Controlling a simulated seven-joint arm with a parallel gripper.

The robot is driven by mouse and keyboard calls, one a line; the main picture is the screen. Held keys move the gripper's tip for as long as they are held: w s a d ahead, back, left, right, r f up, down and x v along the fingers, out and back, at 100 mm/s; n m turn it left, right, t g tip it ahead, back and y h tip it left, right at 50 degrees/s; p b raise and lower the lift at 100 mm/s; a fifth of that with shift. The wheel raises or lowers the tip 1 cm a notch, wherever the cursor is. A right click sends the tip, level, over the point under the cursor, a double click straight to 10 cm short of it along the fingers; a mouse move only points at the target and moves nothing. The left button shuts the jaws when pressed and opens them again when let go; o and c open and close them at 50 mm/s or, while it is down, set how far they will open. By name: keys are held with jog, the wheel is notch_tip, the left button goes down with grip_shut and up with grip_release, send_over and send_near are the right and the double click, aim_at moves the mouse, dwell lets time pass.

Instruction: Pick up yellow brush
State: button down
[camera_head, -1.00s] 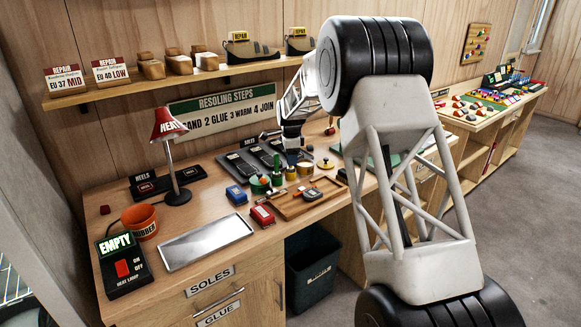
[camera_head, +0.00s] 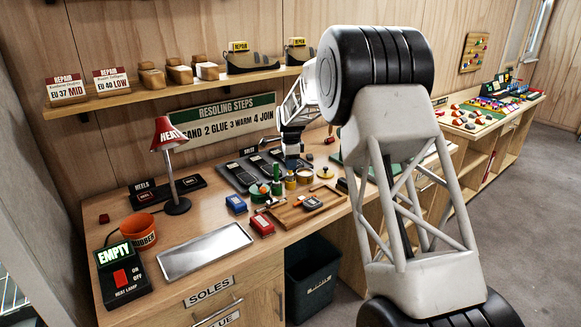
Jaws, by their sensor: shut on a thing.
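The yellow brush (camera_head: 290,183) shows as a small upright yellow piece among the small pots and brushes on the workbench (camera_head: 160,292). My gripper (camera_head: 291,167) is directly above it, pointing down, with its jaws shut on its upper end. The jaws are small and dark in this view, so the exact grip is hard to see. I cannot tell whether the brush is clear of the bench. A green upright brush (camera_head: 277,182) stands just to the left.
A wooden tray (camera_head: 288,216), blue box (camera_head: 236,204) and red box (camera_head: 262,224) are in front. Dark sole mats lie behind. A metal tray (camera_head: 207,250) and red lamp (camera_head: 168,133) are left.

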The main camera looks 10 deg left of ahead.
notch_tip(320, 180, up, 2)
jog(key=shift+r, duration=0.1)
jog(key=shift+s+r, duration=0.15)
jog(key=shift+s, duration=0.05)
jog(key=s+d, duration=0.2)
jog(key=s, duration=0.5)
jog(key=s+d+r, duration=0.1)
jog(key=s+d, duration=0.2)
jog(key=s, duration=0.4)
jog(key=shift+s+r, duration=0.15)
jog(key=shift+s, duration=0.2)
dwell(0.7)
jog(key=w+d+r+y, duration=0.1)
jog(key=w+r, duration=0.1)
jog(key=w, duration=0.8)
jog(key=w+d+r+y, duration=0.2)
jog(key=w+r, duration=0.1)
jog(key=w, duration=0.6)
jog(key=shift+w+r+t+y, duration=0.25)
jog(key=shift+w+t+y, duration=0.05)
jog(key=shift+w+t, duration=0.1)
jog(key=shift+f, duration=0.2)
